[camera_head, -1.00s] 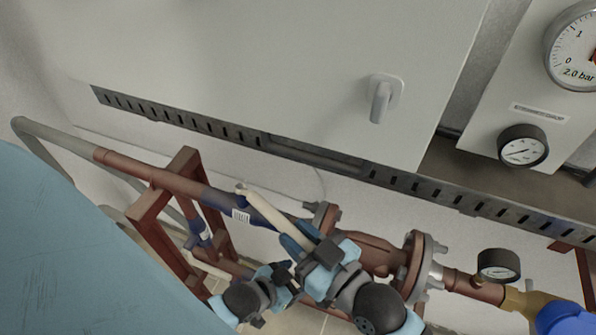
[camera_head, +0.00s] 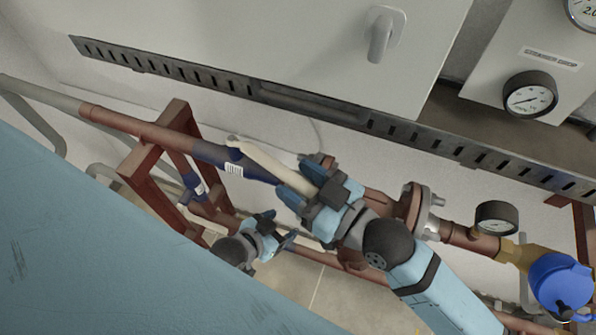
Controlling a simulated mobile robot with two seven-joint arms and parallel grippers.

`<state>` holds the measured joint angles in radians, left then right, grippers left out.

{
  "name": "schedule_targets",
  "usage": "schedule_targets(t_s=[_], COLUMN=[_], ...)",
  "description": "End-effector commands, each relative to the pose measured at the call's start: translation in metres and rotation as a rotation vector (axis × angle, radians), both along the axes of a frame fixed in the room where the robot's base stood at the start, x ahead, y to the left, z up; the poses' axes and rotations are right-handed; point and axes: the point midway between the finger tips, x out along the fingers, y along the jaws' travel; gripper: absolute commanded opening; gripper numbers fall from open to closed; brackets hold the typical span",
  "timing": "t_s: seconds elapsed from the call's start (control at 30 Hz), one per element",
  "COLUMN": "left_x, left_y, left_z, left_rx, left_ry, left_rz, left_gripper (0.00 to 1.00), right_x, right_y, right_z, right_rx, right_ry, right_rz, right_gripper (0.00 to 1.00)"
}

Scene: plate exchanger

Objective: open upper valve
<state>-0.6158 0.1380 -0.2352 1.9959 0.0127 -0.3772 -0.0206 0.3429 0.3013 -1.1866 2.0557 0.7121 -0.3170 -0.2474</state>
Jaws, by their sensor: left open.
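The upper valve (camera_head: 210,154) is a dark blue section with a white barcode label on the upper brown pipe. Its cream lever (camera_head: 262,160) runs down to the right, nearly along the pipe. My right gripper (camera_head: 300,182) is at the lever's lower right end, with a finger on either side of it; whether the fingers press on it I cannot tell. The lever's end is hidden by the gripper. My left gripper (camera_head: 279,227) is open and empty, below the right one and near the lower pipe. A smaller blue valve part (camera_head: 194,185) with a label sits lower left.
A brown frame (camera_head: 133,165) carries the pipes at left. A slotted metal rail (camera_head: 190,84) and a white cabinet with a grey handle (camera_head: 380,34) lie above. A flange (camera_head: 413,207), a gauge (camera_head: 496,217) and a blue device (camera_head: 560,284) stand at right. A light-blue surface fills the lower left.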

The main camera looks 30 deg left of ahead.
Motion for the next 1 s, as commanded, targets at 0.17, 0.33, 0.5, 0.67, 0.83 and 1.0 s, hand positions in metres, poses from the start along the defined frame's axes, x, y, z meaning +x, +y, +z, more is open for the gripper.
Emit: schedule_targets(t_s=[0.17, 0.33, 0.5, 0.67, 0.83, 1.0], left_x=[0.001, 0.0, 0.0, 0.0, 0.0, 0.0], left_y=[0.0, 0.001, 0.001, 0.001, 0.002, 0.001], left_z=[0.0, -0.001, -0.003, -0.009, -0.019, -0.028], left_rx=[0.001, 0.002, 0.003, 0.003, 0.003, 0.003], left_ry=[-0.001, 0.001, 0.002, 0.002, 0.003, 0.002], left_rz=[-0.001, 0.0, 0.001, 0.001, 0.0, 0.0], left_gripper=[0.68, 0.68, 0.68, 0.68, 0.68, 0.68], right_x=[0.0, 0.0, -0.001, -0.003, -0.01, -0.016], right_y=[0.0, 0.0, -0.003, -0.022, -0.058, -0.093], right_z=[0.0, 0.0, 0.0, -0.003, -0.004, -0.003], right_rx=[0.001, 0.001, 0.0, -0.002, -0.003, -0.003], right_ry=[0.0, 0.0, 0.0, -0.003, -0.002, -0.003], right_rz=[0.0, 0.0, 0.0, -0.001, -0.001, -0.001], right_gripper=[0.52, 0.52, 0.52, 0.52, 0.52, 0.52])
